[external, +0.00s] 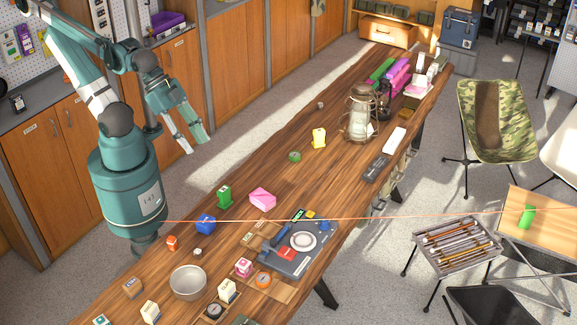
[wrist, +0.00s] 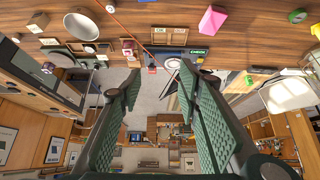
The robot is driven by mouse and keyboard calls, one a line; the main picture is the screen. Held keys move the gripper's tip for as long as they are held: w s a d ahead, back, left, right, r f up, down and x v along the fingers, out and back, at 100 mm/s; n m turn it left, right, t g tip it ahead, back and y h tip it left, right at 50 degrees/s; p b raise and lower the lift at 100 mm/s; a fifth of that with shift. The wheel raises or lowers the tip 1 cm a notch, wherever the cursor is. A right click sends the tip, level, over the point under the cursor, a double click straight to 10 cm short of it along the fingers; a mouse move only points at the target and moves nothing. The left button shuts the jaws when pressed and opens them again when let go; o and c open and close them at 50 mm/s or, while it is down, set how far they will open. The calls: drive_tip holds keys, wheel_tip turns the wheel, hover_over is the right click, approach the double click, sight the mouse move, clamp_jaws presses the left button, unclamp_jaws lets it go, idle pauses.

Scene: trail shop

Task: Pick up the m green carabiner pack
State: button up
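A small green pack (external: 224,197), the likeliest carabiner pack, stands on the wooden table left of a pink block (external: 262,199). Its label is too small to read. Another small green item (external: 527,215) stands on the separate light-wood table at far right. I cannot make out the green pack in the wrist view. My gripper (external: 196,144) hangs beside the long table, up and left of the pack and clear of it. In the wrist view my gripper (wrist: 160,75) has its two fingers wide apart with nothing between them.
Near the pack are a blue item (external: 205,224), a metal bowl (external: 188,282) and a green roll (external: 295,157). A thin orange line crosses the external view. Bare tabletop lies behind the pack.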

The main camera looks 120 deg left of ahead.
drive_tip(key=shift+a+f, duration=0.1)
drive_tip(key=n+g+h+b, duration=0.35)
drive_tip(key=n+g, duration=0.35)
drive_tip(key=n, duration=1)
hover_over(224, 188)
drive_tip(key=a, duration=0.2)
drive_tip(key=shift+h, duration=0.25)
drive_tip(key=f, duration=2)
drive_tip(key=shift+w+d+p, duration=0.1)
drive_tip(key=shift+w+p, duration=0.2)
drive_tip(key=shift+p, duration=0.05)
drive_tip(key=shift+s+a+f+n+h, duration=0.2)
drive_tip(key=shift+a+f+n+h, duration=0.1)
drive_tip(key=shift+f, duration=0.25)
drive_tip(key=shift+b+x, duration=0.3)
drive_tip(key=shift+x, duration=1)
